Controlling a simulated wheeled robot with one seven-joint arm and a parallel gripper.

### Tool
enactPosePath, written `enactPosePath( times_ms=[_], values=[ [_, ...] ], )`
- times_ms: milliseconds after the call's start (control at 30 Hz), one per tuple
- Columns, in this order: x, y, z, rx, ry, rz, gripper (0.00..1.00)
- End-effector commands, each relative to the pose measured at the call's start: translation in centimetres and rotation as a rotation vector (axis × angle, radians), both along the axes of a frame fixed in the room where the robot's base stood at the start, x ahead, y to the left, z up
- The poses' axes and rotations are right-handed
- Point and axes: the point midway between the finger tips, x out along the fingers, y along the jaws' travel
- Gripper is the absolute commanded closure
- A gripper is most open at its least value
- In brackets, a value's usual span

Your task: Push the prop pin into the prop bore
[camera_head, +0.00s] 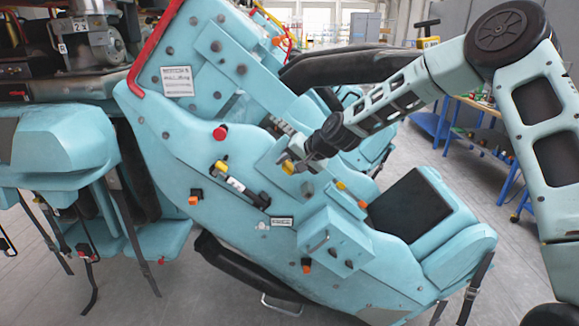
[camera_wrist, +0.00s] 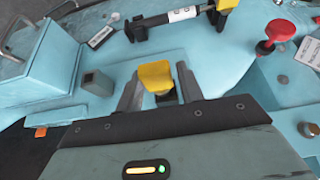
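A yellow-headed piece, seemingly the prop pin (camera_wrist: 156,77), sits between the two fingers of my gripper (camera_wrist: 159,84) in the wrist view. The fingers lie close against its sides and appear closed on it. In the head view the yellow piece (camera_head: 287,167) shows at the tips of my gripper (camera_head: 289,160), in front of the light blue side panel. A prop strut (camera_head: 240,186) with a yellow end and a black end lies on the panel to the left and below. The strut also shows in the wrist view (camera_wrist: 182,16). I cannot make out the prop bore.
A red knob (camera_head: 220,132) stands out of the blue panel (camera_head: 180,130); it also shows in the wrist view (camera_wrist: 277,32). A blue box (camera_head: 335,242) with a handle juts out at lower right. A dark seat pad (camera_head: 408,206) is farther right.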

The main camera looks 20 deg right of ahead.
Motion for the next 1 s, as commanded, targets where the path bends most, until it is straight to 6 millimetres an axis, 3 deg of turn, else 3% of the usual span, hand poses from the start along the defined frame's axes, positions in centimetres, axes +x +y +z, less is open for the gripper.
enactPosePath(
  times_ms=[467,1000],
  values=[
    [-0.5,-0.4,0.5,0.0,-0.002,-0.001,0.44],
    [-7.1,-4.9,7.1,-0.002,-0.003,-0.005,0.44]
  ],
)
